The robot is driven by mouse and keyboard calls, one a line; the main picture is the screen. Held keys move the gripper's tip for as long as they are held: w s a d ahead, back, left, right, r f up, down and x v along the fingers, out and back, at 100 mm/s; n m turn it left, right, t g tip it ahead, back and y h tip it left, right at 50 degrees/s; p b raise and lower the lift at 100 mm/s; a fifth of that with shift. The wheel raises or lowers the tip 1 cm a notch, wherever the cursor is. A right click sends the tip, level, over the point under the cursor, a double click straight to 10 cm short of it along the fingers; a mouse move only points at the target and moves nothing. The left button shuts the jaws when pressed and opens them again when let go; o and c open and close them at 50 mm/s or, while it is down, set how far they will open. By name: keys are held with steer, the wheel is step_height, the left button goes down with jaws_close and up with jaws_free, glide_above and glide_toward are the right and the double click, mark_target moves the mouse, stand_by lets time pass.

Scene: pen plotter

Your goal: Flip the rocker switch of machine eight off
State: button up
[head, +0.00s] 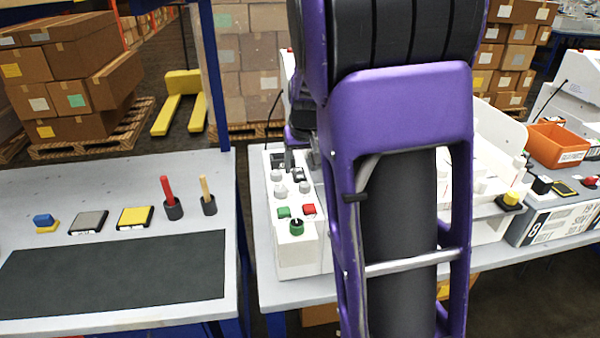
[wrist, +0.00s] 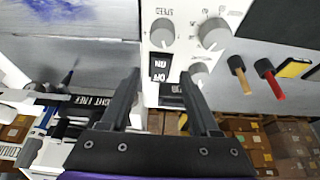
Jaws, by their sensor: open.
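A white control box (head: 305,255) stands left of my arm in the head view, with grey knobs, a green and a red button and a green knob. Its black rocker switch (head: 298,174) is on the top panel. In the wrist view the rocker switch (wrist: 160,67) shows white "ON" lettering, upside down, beside grey knobs. My gripper (wrist: 161,78) is open and empty, its two fingertips either side of the switch's near end; whether they touch the panel I cannot tell. In the head view the gripper is mostly hidden behind my arm. No number shows on this box.
A grey unit marked "8" (head: 545,228) stands at the right with yellow and red controls and an orange bin (head: 558,145). A left table (head: 60,170) holds a black mat (head: 115,272), blocks and pegs. Boxes on pallets stand behind.

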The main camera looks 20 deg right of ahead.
mark_target(299, 174)
steer(key=shift+b+x, duration=0.45)
steer(key=shift+x, duration=0.7)
jaws_close()
